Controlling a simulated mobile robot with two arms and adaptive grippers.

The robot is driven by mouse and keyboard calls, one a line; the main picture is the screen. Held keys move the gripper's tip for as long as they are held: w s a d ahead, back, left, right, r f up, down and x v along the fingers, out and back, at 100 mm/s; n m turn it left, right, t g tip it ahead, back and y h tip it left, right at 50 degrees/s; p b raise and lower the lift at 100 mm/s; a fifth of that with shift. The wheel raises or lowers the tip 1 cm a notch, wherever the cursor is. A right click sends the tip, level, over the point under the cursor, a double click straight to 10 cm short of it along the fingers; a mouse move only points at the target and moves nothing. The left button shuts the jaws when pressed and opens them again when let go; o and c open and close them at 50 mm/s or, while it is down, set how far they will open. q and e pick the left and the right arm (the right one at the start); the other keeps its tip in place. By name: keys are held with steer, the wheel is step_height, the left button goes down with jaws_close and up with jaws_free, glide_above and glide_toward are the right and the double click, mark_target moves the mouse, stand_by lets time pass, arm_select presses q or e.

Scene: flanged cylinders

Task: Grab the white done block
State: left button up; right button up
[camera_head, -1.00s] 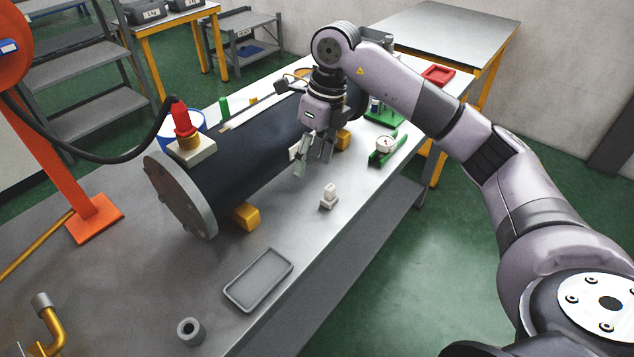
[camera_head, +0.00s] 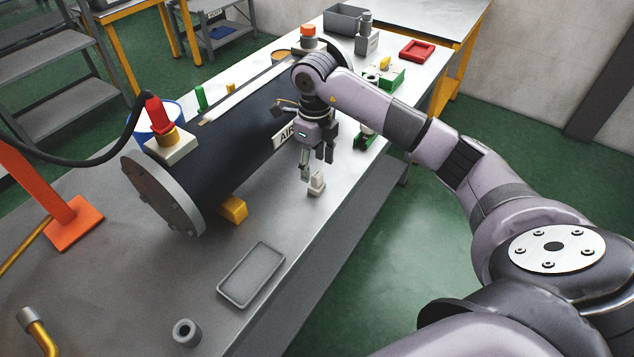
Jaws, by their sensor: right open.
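The white block (camera_head: 316,184) stands upright on the grey table, right of the dark flanged cylinder, near the table's right edge. It has a wider base and a narrower top. My right gripper (camera_head: 316,168) points down just above the block, with its fingers apart. One finger is at the block's upper left and the other is above its right side. I cannot tell whether a finger touches it. My left gripper is not in view.
The dark flanged cylinder (camera_head: 228,135) lies beside the gripper, with a yellow chock (camera_head: 233,209) under it. A grey tray (camera_head: 251,275) and a grey ring (camera_head: 187,333) lie nearer. A green fixture (camera_head: 384,76) and a red tray (camera_head: 417,50) are farther back.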

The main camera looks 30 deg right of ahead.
mark_target(317, 174)
steer(key=shift+f, duration=0.3)
step_height(317, 174, down, 4)
steer(key=shift+s+d+r+p, duration=0.15)
steer(key=shift+r+p, duration=0.1)
steer(key=shift+p, duration=0.65)
steer(key=shift+f, duration=0.7)
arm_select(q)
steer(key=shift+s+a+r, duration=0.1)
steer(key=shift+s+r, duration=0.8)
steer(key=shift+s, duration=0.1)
arm_select(e)
steer(key=shift+c, duration=0.4)
steer(key=c, duration=0.4)
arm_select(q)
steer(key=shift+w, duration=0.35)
arm_select(e)
jaws_close()
